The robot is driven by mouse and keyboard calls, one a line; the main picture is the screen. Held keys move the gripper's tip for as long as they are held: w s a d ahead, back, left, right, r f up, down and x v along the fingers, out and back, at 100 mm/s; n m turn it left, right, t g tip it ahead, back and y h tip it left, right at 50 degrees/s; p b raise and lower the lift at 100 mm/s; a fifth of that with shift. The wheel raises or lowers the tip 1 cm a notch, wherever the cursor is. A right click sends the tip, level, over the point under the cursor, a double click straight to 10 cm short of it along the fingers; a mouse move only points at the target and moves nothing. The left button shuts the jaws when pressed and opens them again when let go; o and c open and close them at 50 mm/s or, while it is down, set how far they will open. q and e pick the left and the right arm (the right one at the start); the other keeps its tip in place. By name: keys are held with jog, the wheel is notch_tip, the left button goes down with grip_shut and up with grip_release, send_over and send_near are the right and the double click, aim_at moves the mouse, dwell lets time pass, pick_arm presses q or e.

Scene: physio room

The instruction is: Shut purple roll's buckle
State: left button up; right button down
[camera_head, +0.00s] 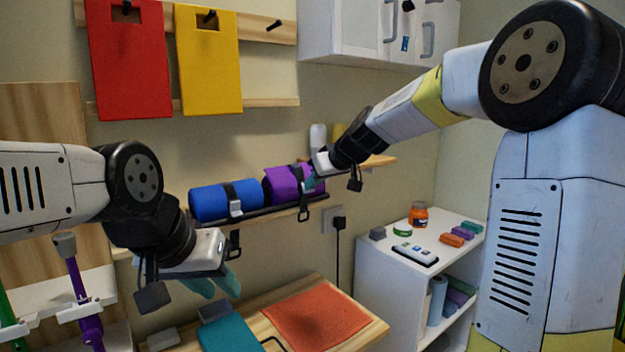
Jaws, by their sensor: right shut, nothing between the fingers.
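The purple roll (281,187) lies on a dark wall rack, right of the blue roll. A dark strap goes around it, and a pale buckle (307,186) sits on its front right, partly covered by my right gripper. I cannot tell whether the buckle is open or closed. My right gripper (311,182) is shut and empty, its teal fingertips at the buckle, touching or very near it. My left gripper (216,286) is low at the left, pointing down right, away from the roll. Its teal fingers are apart, with nothing seen between them.
The blue roll (211,203) has its own strap and pale buckle (235,208). Below are a wooden table with an orange mat (317,318) and a teal item (231,335). A white shelf unit (377,265) with small items stands right. A cable (338,260) hangs from a wall socket.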

jog(key=shift+f, duration=0.9)
jog(key=shift+r, duration=0.9)
pick_arm(q)
jog(key=shift+w+a, duration=0.2)
jog(key=shift+w, duration=0.25)
pick_arm(e)
jog(key=s+d, duration=0.5)
jog(key=s, duration=0.2)
jog(key=shift+s+d+r, duration=0.3)
jog(key=shift+s+d, duration=0.05)
